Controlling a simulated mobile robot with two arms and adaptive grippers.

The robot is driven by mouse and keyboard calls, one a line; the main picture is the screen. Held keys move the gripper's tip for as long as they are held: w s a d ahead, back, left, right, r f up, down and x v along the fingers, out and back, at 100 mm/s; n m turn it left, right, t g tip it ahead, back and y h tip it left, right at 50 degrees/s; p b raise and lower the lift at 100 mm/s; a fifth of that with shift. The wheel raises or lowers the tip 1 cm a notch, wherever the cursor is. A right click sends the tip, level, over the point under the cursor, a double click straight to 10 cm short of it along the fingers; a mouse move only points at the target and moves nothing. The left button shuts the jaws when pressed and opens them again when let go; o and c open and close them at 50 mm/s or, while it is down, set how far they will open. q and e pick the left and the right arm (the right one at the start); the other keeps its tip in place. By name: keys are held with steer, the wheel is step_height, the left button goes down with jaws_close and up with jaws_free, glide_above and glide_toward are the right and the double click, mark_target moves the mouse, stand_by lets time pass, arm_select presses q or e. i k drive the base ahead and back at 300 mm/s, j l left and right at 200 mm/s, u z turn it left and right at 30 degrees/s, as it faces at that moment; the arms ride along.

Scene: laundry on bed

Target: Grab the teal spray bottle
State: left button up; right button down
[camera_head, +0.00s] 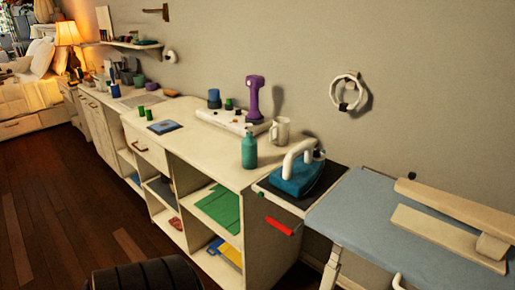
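A teal bottle (249,152) stands upright on the white counter (195,140), close to its front right corner. It is left of the blue iron and in front of the white mug (280,130), with a small gap to each. All of its front is visible and nothing blocks it. Whether it has a spray trigger is too small to tell. Neither of my grippers is in view.
The blue iron (296,182) with a white handle sits on a dark pad right of the bottle. A blue ironing board (375,225) is further right. A purple upright device (254,98) stands behind. Open shelves (204,232) lie below; the wooden floor (50,215) at left is clear.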

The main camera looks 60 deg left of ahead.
mark_target(249, 144)
steer(key=i+u, duration=0.1)
steer(key=u, duration=0.25)
steer(key=i+l+u, duration=0.1)
steer(key=u, duration=0.2)
steer(key=i+l+u, duration=0.1)
steer(key=u, duration=0.25)
